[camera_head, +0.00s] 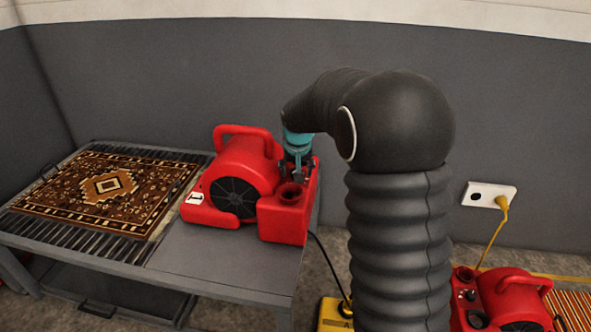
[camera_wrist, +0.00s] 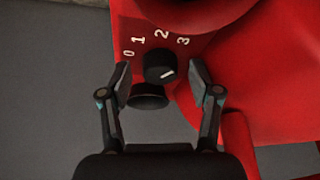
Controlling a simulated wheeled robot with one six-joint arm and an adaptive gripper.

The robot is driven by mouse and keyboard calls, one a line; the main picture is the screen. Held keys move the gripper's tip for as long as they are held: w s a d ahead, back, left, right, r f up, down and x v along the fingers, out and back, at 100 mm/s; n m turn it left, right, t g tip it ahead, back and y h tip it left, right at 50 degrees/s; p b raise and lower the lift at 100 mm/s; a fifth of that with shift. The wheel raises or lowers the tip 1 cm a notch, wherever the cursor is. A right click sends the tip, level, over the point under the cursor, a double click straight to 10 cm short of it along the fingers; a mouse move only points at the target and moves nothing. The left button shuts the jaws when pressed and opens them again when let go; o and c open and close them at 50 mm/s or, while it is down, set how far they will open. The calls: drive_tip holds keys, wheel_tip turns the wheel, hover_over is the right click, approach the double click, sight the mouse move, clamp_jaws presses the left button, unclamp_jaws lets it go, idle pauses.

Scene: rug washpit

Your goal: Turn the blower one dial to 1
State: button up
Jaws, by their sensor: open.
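Blower one is a red blower (camera_head: 240,168) with a white "1" label, standing on the grey table. My gripper (camera_head: 297,174) is over the right part of its housing, pointing down. In the wrist view, the dial (camera_wrist: 160,65) is a round black knob on the red housing. White numbers 0, 1, 2 and 3 arc around its upper side. A short white mark shows on the knob's lower right part; which number it stands for is unclear. My gripper's open fingers (camera_wrist: 160,70) stand either side of the knob, with visible gaps.
A dark round fitting (camera_wrist: 148,96) sits just below the dial. A patterned rug (camera_head: 105,190) lies on the table's left part (camera_head: 215,265). Another red blower (camera_head: 505,298) stands at lower right, below a wall socket (camera_head: 490,194) with a yellow cord.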

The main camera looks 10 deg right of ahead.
drive_tip(key=c, duration=1.1)
drive_tip(key=shift+c, duration=0.2)
drive_tip(key=shift+n, duration=0.4)
drive_tip(key=n+y, duration=0.1)
drive_tip(key=n, duration=0.1)
drive_tip(key=shift+d+n, duration=0.1)
drive_tip(key=shift+n, duration=0.3)
drive_tip(key=n+y+b, duration=0.1)
drive_tip(key=n, duration=0.1)
drive_tip(key=n+y+b, duration=0.1)
drive_tip(key=n, duration=0.1)
drive_tip(key=shift+w+d+f+n+g, duration=0.1)
drive_tip(key=shift+n+g, duration=0.2)
drive_tip(key=n+g+y+b, duration=0.1)
drive_tip(key=n, duration=0.2)
drive_tip(key=shift+w+n, duration=0.1)
drive_tip(key=shift+n, duration=0.2)
drive_tip(key=shift+n+g+y, duration=0.5)
drive_tip(key=shift+n+g, duration=0.1)
drive_tip(key=shift+n, duration=1.4)
